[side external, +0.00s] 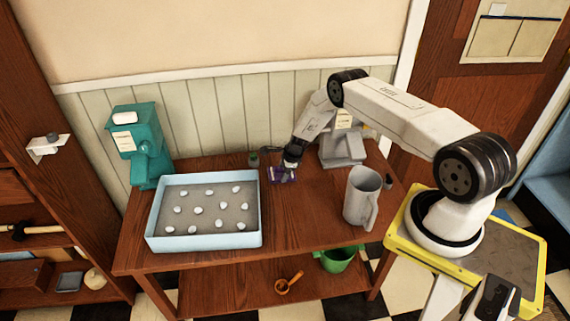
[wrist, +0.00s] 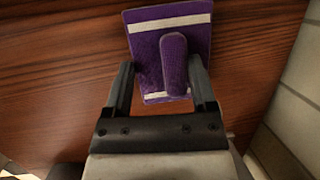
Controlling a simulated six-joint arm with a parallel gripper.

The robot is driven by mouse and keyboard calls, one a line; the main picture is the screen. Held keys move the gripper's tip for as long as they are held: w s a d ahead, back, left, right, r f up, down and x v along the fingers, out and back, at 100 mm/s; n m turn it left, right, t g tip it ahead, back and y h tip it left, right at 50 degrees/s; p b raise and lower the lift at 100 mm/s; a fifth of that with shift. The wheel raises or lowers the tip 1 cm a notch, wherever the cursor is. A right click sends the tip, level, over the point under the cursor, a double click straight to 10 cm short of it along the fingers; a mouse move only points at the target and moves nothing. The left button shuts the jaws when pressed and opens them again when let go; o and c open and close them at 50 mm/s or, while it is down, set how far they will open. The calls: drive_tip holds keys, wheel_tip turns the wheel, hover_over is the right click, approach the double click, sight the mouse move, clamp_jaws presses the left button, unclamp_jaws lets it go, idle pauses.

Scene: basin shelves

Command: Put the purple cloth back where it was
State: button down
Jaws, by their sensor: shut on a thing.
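The purple cloth (side external: 281,176) is at the back middle of the wooden table, under my gripper (side external: 291,165). In the wrist view the cloth (wrist: 141,48) is a flat purple square with white stripes and a raised purple fold in its middle.
A pale blue basin (side external: 205,246) with several white pebbles is left of the cloth. A teal machine (side external: 146,150) and a small green item (side external: 254,159) stand behind. A grey pitcher (side external: 361,197) and a grey machine (side external: 341,147) are to the right. Bare tabletop (side external: 305,210) lies in front.

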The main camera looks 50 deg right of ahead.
unclamp_jaws()
drive_tip(key=shift+r, duration=0.1)
drive_tip(key=v, duration=1.1)
drive_tip(key=shift+s+r, duration=0.2)
drive_tip(key=shift+r, duration=0.15)
idle(0.3)
idle(0.5)
